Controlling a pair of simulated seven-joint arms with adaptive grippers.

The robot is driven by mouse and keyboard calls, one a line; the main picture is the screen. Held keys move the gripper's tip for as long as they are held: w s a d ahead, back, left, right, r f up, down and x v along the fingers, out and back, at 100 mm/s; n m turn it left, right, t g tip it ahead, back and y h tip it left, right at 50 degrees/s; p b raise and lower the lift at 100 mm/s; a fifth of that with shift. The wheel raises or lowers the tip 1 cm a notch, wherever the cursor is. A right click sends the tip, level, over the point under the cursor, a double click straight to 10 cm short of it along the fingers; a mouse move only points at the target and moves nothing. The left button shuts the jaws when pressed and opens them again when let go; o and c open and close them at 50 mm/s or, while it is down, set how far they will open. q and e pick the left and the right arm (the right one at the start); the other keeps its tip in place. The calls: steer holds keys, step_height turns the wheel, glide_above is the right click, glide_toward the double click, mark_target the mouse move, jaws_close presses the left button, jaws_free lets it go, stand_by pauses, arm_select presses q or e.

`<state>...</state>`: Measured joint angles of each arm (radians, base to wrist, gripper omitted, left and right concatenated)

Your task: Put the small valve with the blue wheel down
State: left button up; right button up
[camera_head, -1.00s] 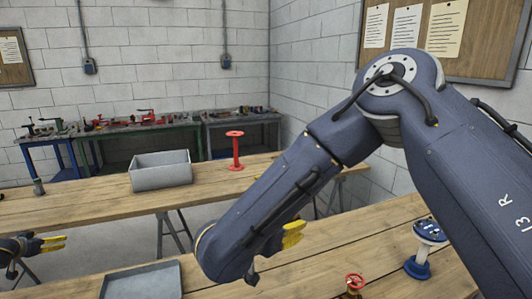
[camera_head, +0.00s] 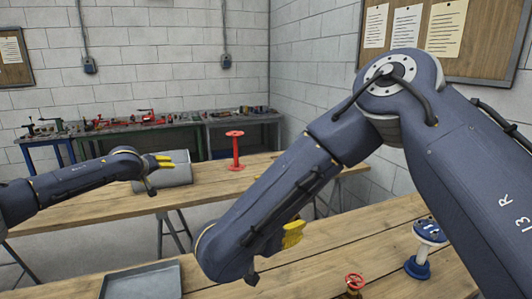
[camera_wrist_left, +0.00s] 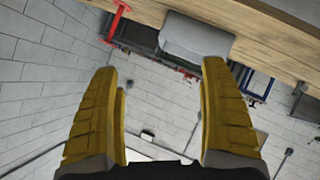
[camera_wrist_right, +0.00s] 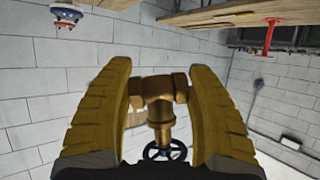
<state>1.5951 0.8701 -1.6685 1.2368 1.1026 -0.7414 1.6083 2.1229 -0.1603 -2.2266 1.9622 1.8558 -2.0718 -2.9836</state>
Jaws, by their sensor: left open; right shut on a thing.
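My right gripper (camera_wrist_right: 160,100) is shut on a small brass valve (camera_wrist_right: 158,95), whose body sits between the two yellow fingers in the right wrist view. Its handwheel (camera_wrist_right: 165,150) looks dark there. In the head view my right gripper (camera_head: 292,235) shows beyond my forearm, over the near table, and the valve is hidden. My left gripper (camera_head: 165,162) is open and empty in front of the grey bin (camera_head: 180,172) on the far table. Its spread fingers also show in the left wrist view (camera_wrist_left: 162,110).
On the near table (camera_head: 330,262) are a grey tray (camera_head: 140,283), a red-wheeled valve (camera_head: 354,284) and a blue-and-white piece (camera_head: 425,243). A red flanged stand (camera_head: 235,152) is on the far table. The near table's middle looks clear.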

arm_select(q)
steer(key=s+d+r+m+g+h, duration=0.1)
steer(key=s+d+r+h, duration=0.2)
steer(key=d, duration=0.7)
steer(key=s+d+r+m+g, duration=0.1)
steer(key=s+d+r, duration=0.4)
steer(key=d, duration=0.5)
steer(key=s+d+r+m+g+h, duration=0.15)
steer(key=d+r, duration=0.35)
steer(key=d, duration=0.5)
steer(key=s+d+r+m+g, duration=0.2)
steer(key=s+d+r+m, duration=0.15)
steer(key=s+d, duration=0.55)
steer(key=s+d+r+m+g, duration=0.3)
steer(key=s+d+r, duration=0.15)
steer(key=s, duration=0.85)
steer(key=shift+t, duration=0.25)
steer(key=x, duration=1.2)
steer(key=shift+d+r, duration=0.1)
steer(key=shift+d, duration=0.3)
steer(key=shift+c, duration=0.2)
